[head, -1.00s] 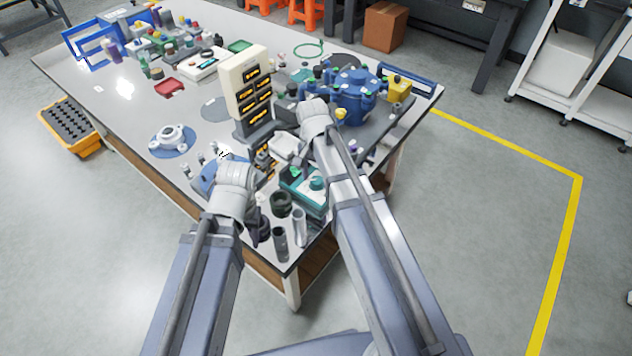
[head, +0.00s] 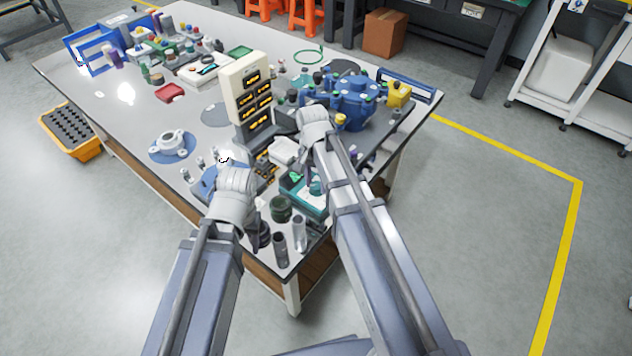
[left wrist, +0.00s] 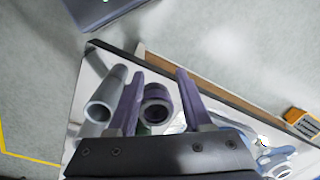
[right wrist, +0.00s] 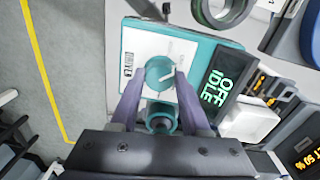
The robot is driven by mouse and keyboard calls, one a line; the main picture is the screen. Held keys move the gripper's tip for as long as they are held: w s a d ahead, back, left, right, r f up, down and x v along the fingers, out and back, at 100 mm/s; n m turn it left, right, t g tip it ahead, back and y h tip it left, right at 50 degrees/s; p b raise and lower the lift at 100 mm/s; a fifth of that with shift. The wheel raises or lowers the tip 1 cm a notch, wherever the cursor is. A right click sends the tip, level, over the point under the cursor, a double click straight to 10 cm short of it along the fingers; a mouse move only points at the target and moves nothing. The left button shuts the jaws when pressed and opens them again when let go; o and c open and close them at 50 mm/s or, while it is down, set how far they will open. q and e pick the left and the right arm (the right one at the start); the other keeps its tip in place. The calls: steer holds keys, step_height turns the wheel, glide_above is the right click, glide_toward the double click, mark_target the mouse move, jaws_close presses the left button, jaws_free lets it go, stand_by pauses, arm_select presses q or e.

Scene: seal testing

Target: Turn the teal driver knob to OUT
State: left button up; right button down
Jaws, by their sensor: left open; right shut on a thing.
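The teal driver box (right wrist: 205,50) has a white face panel, and its green display (right wrist: 216,88) reads OFF and IDLE. In the right wrist view the round teal driver knob (right wrist: 160,73), with a pale pointer line, sits between the fingertips of my right gripper (right wrist: 156,80), which is shut on it. The box also shows at the table's near corner in the head view (head: 312,203). My left gripper (left wrist: 157,88) is open. A dark hollow cylinder (left wrist: 157,105) shows between its fingers, apparently beyond them and not gripped. The left fingertips are not clear in the head view.
A grey tube (left wrist: 103,98) stands beside the left fingers. A dark green ring (head: 280,209) is next to the driver box. A cream display tower (head: 245,88) and a blue pump-like unit (head: 355,95) stand behind. The near table corner is crowded.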

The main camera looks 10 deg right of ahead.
steer(key=n, duration=0.3)
steer(key=shift+n, duration=2.4)
steer(key=shift+c, duration=1.9)
jaws_free()
steer(key=shift+r, duration=0.15)
